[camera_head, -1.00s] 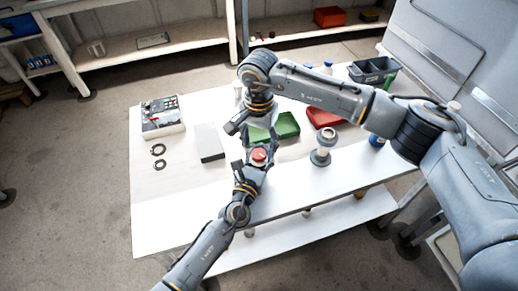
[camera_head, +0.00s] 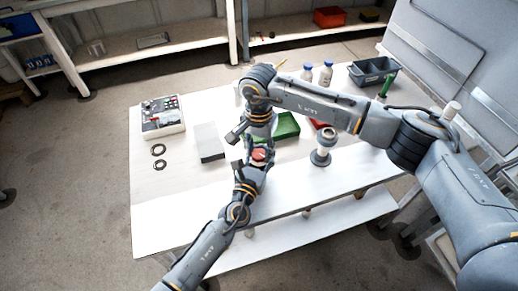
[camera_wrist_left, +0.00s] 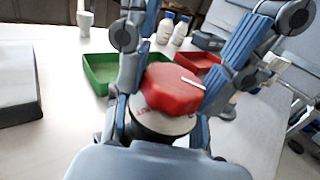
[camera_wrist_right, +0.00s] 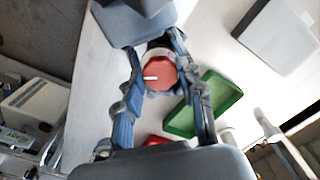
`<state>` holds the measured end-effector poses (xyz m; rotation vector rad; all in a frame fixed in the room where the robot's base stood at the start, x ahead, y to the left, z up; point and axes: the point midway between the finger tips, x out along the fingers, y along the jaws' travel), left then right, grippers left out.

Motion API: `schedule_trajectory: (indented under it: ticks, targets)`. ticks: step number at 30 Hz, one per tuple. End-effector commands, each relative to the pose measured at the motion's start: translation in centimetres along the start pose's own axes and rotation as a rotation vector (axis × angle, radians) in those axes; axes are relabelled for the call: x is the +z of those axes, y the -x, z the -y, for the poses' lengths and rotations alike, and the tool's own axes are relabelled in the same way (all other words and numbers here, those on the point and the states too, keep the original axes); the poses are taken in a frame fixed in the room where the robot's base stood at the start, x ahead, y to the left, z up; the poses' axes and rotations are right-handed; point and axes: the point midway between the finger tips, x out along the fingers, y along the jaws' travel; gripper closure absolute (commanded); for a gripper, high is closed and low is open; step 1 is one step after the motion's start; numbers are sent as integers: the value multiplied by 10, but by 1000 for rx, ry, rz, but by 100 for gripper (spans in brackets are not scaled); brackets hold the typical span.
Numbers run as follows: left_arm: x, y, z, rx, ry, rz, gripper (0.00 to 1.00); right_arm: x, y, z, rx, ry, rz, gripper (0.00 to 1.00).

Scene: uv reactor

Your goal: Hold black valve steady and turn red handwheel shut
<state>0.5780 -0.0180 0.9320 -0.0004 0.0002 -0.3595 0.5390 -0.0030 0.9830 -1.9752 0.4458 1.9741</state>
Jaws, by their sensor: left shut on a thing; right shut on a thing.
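The red handwheel (camera_head: 259,154) sits atop the black valve, above the table's front part. A pale lettered collar (camera_wrist_left: 162,118) lies between the wheel and the black valve body (camera_wrist_left: 152,134) in the left wrist view. My left gripper (camera_head: 256,166) comes from the front and is shut on the black valve. My right gripper (camera_head: 256,142) reaches down from above, shut on the red handwheel, its fingers on either side. In the right wrist view the red wheel (camera_wrist_right: 161,74) shows a white mark pointing left. Finger contact is partly hidden.
A green tray (camera_head: 289,128) is just behind the valve, with a red tray (camera_wrist_left: 198,66) beside it. A grey block (camera_head: 209,142) and a boxed device (camera_head: 163,117) stand left. A capped fitting (camera_head: 322,146) stands right. Bottles (camera_head: 326,74) and a dark bin (camera_head: 374,72) are behind.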

Motion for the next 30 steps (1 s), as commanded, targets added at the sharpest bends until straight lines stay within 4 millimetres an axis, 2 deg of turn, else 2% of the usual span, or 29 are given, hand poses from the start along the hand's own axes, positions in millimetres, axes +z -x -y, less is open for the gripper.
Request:
schedule_trajectory:
  ticks: [11, 30]
  targets:
    - [0, 0, -1, 2, 0, 0, 100, 0, 0, -1, 3, -137, 1, 93]
    - [0, 0, -2, 3, 0, -1, 100, 0, 0, -2, 4, -724, -1, 93]
